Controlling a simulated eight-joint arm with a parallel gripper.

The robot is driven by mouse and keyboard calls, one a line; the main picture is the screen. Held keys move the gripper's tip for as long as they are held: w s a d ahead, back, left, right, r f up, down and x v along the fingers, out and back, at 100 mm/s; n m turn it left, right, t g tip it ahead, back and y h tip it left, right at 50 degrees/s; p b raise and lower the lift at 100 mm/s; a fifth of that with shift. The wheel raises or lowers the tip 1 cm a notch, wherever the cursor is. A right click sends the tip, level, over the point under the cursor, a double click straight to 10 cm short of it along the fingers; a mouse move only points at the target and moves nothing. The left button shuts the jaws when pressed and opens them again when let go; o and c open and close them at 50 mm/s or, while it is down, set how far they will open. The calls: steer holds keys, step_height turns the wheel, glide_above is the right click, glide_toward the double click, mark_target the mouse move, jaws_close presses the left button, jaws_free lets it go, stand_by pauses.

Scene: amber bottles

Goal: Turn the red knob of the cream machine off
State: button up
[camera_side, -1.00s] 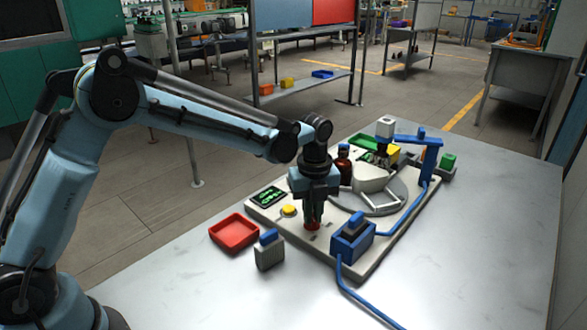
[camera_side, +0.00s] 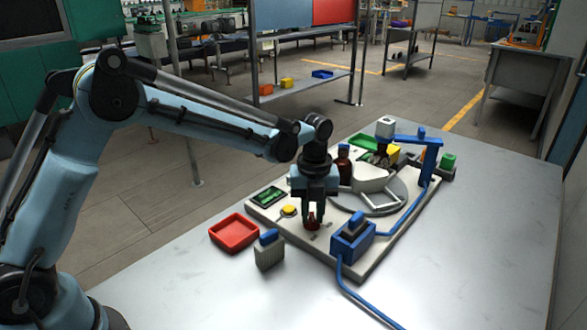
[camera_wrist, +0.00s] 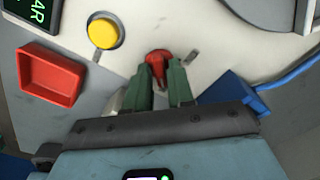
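The cream machine (camera_side: 345,255) is a flat pale panel on the grey table. Its red knob (camera_side: 311,223) is near the front left, just below my gripper (camera_side: 313,215), which points straight down. In the wrist view the knob (camera_wrist: 158,58) has a raised ridge between the two green fingertips of my gripper (camera_wrist: 162,72). The fingers stand a narrow gap apart, one on each side of the ridge, and appear closed on it. The fingers hide part of the knob, so its exact angle is unclear.
A yellow button (camera_side: 289,211) and a dark display with green text (camera_side: 268,197) sit left of the knob. A blue switch box (camera_side: 352,238) is close at right. A red tray (camera_side: 234,233) and a grey block with a blue top (camera_side: 269,251) stand at front left.

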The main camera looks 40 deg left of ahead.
mark_target(310, 217)
steer(key=shift+o, duration=1.2)
step_height(310, 217, up, 12)
steer(key=s+a+f+n+t, duration=0.1)
steer(key=s+a+n+t, duration=0.2)
steer(key=s+n, duration=0.6)
steer(key=s+a+f+n+t, duration=0.1)
steer(key=s+a+n+t, duration=0.3)
steer(key=s+n, duration=0.5)
steer(key=n, duration=0.9)
steer(key=shift+s+a+f, duration=0.15)
steer(key=shift+a+f, duration=0.05)
steer(key=shift+a, duration=0.05)
